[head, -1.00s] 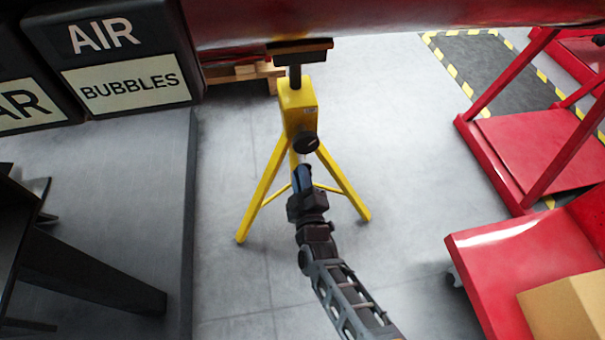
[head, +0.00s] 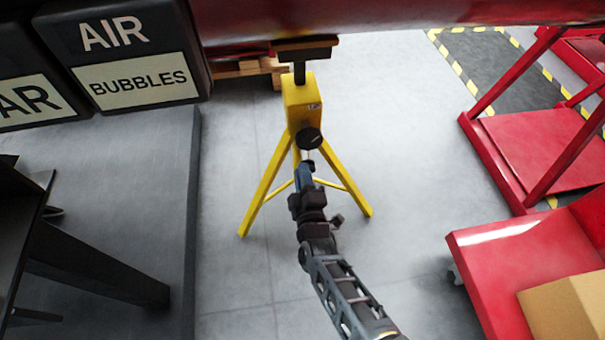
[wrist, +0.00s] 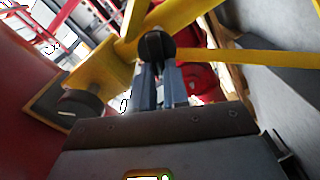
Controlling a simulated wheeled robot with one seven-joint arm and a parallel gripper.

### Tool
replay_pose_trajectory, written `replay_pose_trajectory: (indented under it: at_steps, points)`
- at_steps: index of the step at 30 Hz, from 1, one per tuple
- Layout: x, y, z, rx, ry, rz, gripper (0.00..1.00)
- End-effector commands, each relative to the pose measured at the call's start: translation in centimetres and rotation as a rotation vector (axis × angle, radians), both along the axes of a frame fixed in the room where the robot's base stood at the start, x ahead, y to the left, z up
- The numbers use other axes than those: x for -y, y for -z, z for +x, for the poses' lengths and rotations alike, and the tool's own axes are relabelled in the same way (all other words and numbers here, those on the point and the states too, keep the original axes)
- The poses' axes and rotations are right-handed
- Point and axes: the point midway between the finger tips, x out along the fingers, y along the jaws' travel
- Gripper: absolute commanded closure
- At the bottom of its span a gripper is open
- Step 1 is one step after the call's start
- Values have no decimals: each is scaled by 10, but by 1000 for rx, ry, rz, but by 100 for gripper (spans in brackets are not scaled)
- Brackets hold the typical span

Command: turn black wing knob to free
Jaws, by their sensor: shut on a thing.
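A yellow tripod stand (head: 297,100) carries a black round disc (head: 309,138) on its front face. My gripper (head: 304,172) reaches up to the stand just below that disc. In the wrist view, my gripper (wrist: 158,75) has its two grey-blue fingers close together, with their tips at a black rounded knob (wrist: 155,46) where the yellow legs meet. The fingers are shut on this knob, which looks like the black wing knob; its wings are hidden. The dark disc (wrist: 80,106) shows apart from the fingers, to the lower left, beside the yellow body (wrist: 104,70).
A large red pipe (head: 400,14) rests above the stand's top. Red carts (head: 480,260) stand to the right, one with a cardboard box (head: 570,305). A dark table (head: 90,265) and black AIR BUBBLES cases (head: 130,80) are on the left. Floor around the tripod is clear.

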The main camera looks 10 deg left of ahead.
Motion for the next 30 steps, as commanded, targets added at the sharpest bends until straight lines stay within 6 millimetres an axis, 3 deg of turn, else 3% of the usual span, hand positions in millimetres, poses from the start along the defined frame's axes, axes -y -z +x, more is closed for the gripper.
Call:
replay_pose_trajectory:
  at_steps: [3, 4, 11, 20, 30]
  points:
    - [-1, 0, 0, -2, -2, 1, 100]
    - [-1, 0, 0, -2, -2, 1, 82]
    - [0, 0, 0, -1, 0, 1, 60]
    - [1, 0, -3, -2, -1, 0, 60]
    - [14, -2, -52, -3, -3, 0, 60]
